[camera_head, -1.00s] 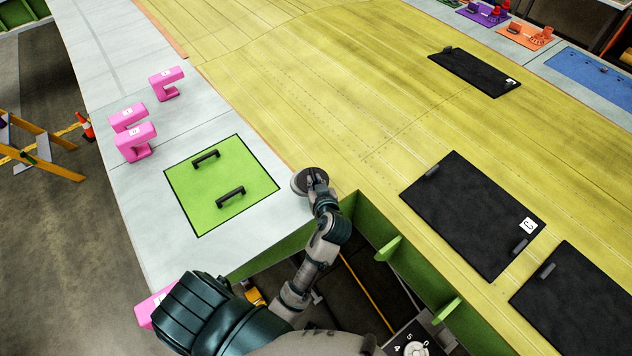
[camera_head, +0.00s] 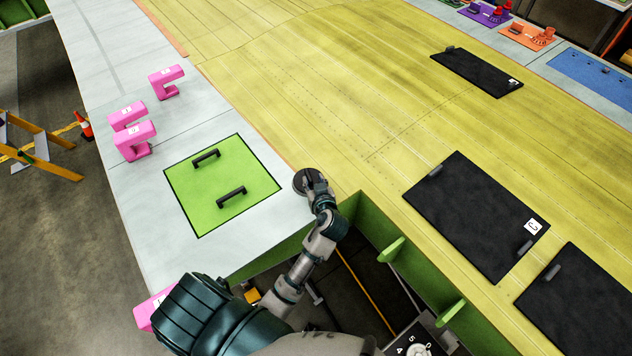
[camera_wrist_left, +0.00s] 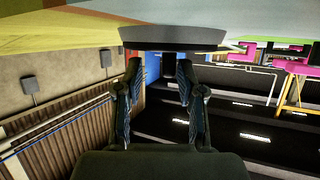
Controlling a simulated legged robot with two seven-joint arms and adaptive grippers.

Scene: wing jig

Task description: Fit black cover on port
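A round dark cover (camera_head: 302,184) is at my left gripper (camera_head: 316,184), beside the wing's near corner. In the left wrist view the cover (camera_wrist_left: 172,38) is a thick dark disc across the ends of my left fingers (camera_wrist_left: 160,66). The fingers stand apart and appear closed on the narrower part beneath the disc, though the contact is partly hidden. I cannot tell whether the disc touches the surface behind it. A port under the cover is not visible. My right gripper is not in view.
A green panel (camera_head: 190,198) with two black handles lies left of the gripper. Pink clamps (camera_head: 134,142) line the left edge. Black panels (camera_head: 470,210) lie on the yellow wing (camera_head: 330,95). A green-walled opening (camera_head: 392,250) is right of my arm.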

